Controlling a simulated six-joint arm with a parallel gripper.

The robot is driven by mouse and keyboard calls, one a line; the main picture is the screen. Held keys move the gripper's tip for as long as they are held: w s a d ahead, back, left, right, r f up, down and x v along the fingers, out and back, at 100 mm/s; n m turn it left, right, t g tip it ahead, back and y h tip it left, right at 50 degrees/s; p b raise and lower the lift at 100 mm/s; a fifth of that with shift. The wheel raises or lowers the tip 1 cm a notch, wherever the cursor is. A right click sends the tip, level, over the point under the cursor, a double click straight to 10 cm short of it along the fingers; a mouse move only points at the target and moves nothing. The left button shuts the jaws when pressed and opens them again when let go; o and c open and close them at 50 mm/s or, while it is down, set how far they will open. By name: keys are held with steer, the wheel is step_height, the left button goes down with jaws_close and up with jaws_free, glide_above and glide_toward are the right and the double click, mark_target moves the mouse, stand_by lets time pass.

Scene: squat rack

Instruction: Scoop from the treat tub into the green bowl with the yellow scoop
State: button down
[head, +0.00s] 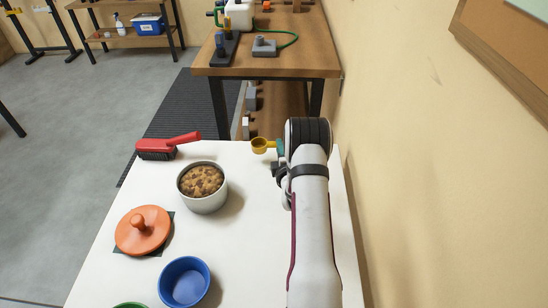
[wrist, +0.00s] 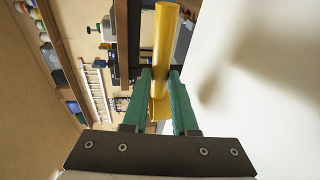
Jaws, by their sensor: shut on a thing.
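My gripper (head: 279,147) is at the far right of the white table, partly hidden by my arm. In the wrist view its green fingers (wrist: 160,90) are shut on the yellow scoop (wrist: 166,45). In the head view the scoop (head: 260,146) points left from the fingers, near the far edge. The treat tub (head: 207,206), a round pale tub filled with brown treats (head: 201,180), stands open to the near left of the gripper. Only a sliver of the green bowl (head: 130,305) shows at the bottom edge of the head view.
A blue bowl (head: 184,283) stands near the green one. An orange lid (head: 142,232) lies on a dark mat left of the tub. A red-handled brush (head: 168,146) lies at the far left. A wall (head: 430,180) runs along the right. The table between tub and arm is clear.

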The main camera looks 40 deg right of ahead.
steer(key=shift+w+a+f, duration=0.1)
steer(key=shift+w+f, duration=0.1)
steer(key=shift+f, duration=0.5)
steer(key=shift+w+a+f, duration=0.1)
steer(key=shift+w+f, duration=0.1)
steer(key=shift+f, duration=0.55)
steer(key=shift+w+f, duration=0.2)
steer(key=shift+f, duration=0.5)
steer(key=shift+f, duration=0.2)
steer(key=c, duration=0.7)
jaws_free()
